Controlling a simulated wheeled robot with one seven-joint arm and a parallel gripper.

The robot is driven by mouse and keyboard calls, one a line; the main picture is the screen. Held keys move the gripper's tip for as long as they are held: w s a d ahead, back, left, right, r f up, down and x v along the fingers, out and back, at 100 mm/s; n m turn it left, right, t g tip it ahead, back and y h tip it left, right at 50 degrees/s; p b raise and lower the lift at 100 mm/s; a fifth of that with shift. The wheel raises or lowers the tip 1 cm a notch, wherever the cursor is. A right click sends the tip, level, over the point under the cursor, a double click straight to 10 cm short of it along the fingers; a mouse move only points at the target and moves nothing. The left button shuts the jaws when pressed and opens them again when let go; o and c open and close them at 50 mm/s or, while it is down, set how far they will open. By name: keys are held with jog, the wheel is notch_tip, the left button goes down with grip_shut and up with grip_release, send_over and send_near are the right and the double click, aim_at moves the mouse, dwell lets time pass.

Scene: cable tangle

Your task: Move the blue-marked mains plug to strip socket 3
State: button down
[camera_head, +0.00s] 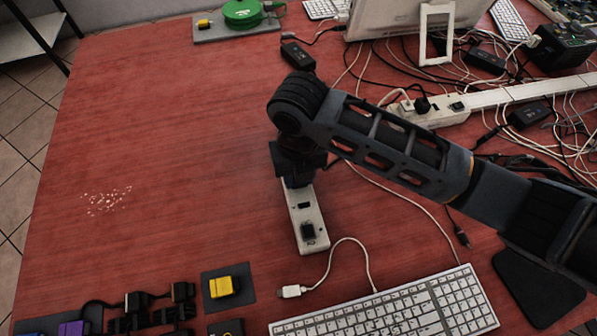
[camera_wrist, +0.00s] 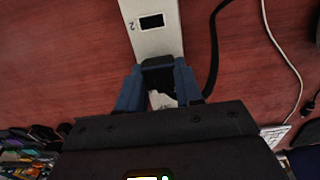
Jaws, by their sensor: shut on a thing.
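A short white power strip (camera_head: 309,220) lies on the red table below and in front of my gripper (camera_head: 297,181). A dark plug-like block (camera_head: 308,232) is at its near end, and a dark socket face (camera_head: 304,206) shows further up. In the wrist view the strip (camera_wrist: 158,41) runs up from my gripper (camera_wrist: 158,80), with a dark socket (camera_wrist: 151,22) marked 2. My gripper is shut on a black plug (camera_wrist: 158,63) over the strip. No blue mark shows on it. I cannot tell whether its pins are in a socket.
A white keyboard (camera_head: 400,308) and a white cable end (camera_head: 291,291) lie in front. A yellow block on a dark pad (camera_head: 222,286) is at front left. Another strip (camera_head: 437,117) lies among tangled cables at right. The table's left side is mostly clear.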

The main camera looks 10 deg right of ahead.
jog(key=shift+f+b, duration=0.35)
jog(key=shift+f, duration=0.2)
jog(key=c, duration=0.7)
grip_release()
jog(key=shift+o, duration=0.2)
jog(key=shift+r, duration=0.1)
